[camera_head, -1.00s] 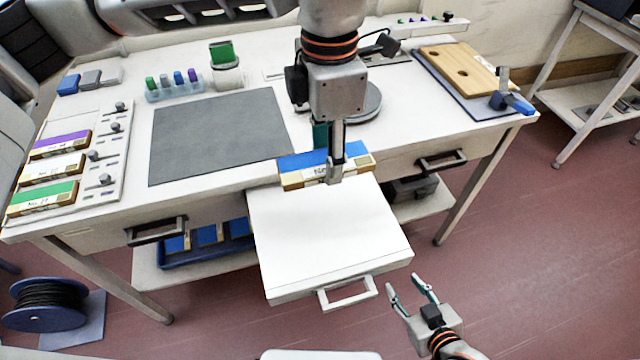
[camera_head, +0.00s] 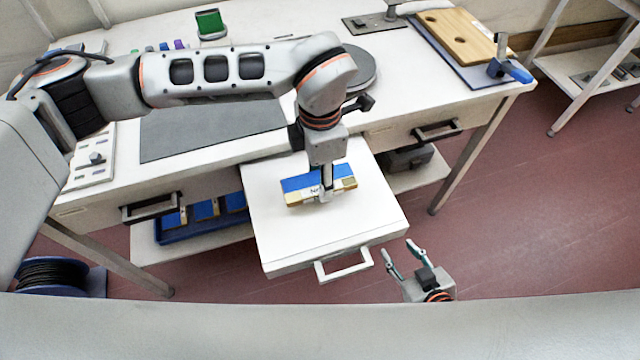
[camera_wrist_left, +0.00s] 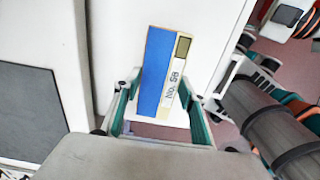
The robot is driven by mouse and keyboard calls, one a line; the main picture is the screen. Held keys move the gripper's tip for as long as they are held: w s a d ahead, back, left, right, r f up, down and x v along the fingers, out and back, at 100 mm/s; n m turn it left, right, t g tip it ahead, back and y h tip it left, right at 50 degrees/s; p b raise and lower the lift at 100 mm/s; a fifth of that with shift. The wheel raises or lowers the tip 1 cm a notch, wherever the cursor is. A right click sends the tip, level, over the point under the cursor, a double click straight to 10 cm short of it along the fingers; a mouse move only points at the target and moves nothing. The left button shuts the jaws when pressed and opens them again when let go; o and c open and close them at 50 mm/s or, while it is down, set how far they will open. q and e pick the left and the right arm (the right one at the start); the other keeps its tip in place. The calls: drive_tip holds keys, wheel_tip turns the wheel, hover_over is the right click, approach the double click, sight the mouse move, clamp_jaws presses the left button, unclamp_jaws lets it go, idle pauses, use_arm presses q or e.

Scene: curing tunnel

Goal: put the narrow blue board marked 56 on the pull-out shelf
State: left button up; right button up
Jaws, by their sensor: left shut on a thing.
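The narrow board (camera_head: 300,184) has a blue top and a pale label edge. In the left wrist view the board (camera_wrist_left: 155,72) shows a label beginning "No. 5"; I cannot read the last digit surely. My left gripper (camera_head: 327,190) is shut on it, pointing down, with a finger on each side. The white pull-out shelf (camera_head: 325,235) is drawn out from the table, and the board is over its rear half. I cannot tell whether the board touches the shelf. My right gripper (camera_head: 405,250) is open and empty, right of the shelf's handle.
The shelf's front part is bare, with a handle (camera_head: 343,265) at its front. A grey mat (camera_head: 190,145) lies on the table (camera_head: 235,152). Drawer handles (camera_head: 150,207) stick out at the table front. A blue tray (camera_head: 200,230) with several blue-topped boards sits below.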

use_arm(q)
drive_tip(key=shift+f, duration=2)
drive_tip(key=o, duration=1.1)
drive_tip(key=shift+f, duration=0.1)
drive_tip(key=shift+o, duration=0.2)
drive_tip(key=shift+r, duration=0.3)
wheel_tip(320, 180, up, 12)
drive_tip(key=shift+f+b, duration=0.15)
drive_tip(key=shift+b, duration=0.15)
drive_tip(key=shift+s, duration=0.1)
